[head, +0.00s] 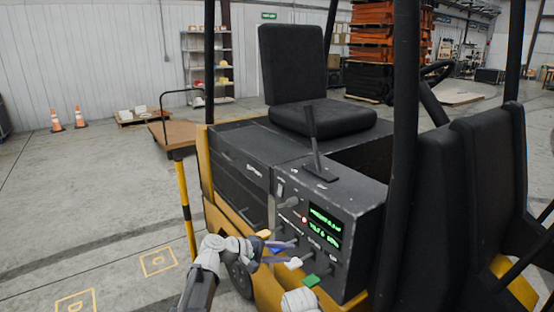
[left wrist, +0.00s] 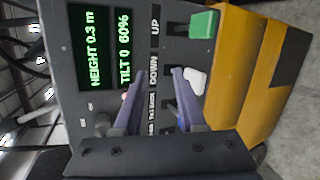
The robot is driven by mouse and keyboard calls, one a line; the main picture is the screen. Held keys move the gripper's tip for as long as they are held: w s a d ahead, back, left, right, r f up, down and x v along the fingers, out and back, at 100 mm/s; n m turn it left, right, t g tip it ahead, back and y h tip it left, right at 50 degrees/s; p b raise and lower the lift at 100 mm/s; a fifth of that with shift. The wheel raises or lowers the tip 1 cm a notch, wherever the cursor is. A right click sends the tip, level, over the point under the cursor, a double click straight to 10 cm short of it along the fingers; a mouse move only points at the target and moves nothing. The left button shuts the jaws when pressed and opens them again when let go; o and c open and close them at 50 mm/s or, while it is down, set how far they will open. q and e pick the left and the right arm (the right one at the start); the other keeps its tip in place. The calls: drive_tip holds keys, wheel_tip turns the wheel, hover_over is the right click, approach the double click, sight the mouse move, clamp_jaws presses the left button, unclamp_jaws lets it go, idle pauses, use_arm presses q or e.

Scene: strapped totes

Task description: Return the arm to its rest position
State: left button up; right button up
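My left gripper (head: 296,251) is in front of the forklift's black control panel (head: 345,208), with its arm coming up from the bottom. It also shows in the left wrist view (left wrist: 157,72), where its two purple-grey fingers stand apart with nothing held between them. The fingers are close to the panel's levers; I cannot tell whether they touch. A white lever (left wrist: 195,80) is beside one finger, and a green lever (left wrist: 204,24) is beyond it. A blue lever (head: 276,249) is partly hidden by the fingers. My right gripper does not show.
The panel's green display (left wrist: 97,45) reads height 0.3 m. A tall lever (head: 312,135) stands on the console before the black seat (head: 300,80). A black post (head: 405,120) rises right of the panel. A yellow-black post (head: 186,205) stands left, with open floor beyond.

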use_arm(q)
drive_tip(key=s+d+f+m+g+y, duration=0.35)
drive_tip(key=s+f+m, duration=0.2)
drive_tip(key=s, duration=0.55)
drive_tip(key=s+a+f+m+g+y+p, duration=0.1)
drive_tip(key=s+a+f+m+y, duration=0.1)
drive_tip(key=s+a+y, duration=0.3)
drive_tip(key=s+a+f+m+g+y+p, duration=0.1)
drive_tip(key=s+a+f+m+y, duration=0.2)
drive_tip(key=s, duration=0.6)
drive_tip(key=shift+a+f+m+y, duration=0.15)
drive_tip(key=shift+a+m+y, duration=0.2)
drive_tip(key=shift+a+y, duration=0.8)
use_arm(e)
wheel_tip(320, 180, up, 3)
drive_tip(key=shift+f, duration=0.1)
use_arm(q)
drive_tip(key=shift+d, duration=0.15)
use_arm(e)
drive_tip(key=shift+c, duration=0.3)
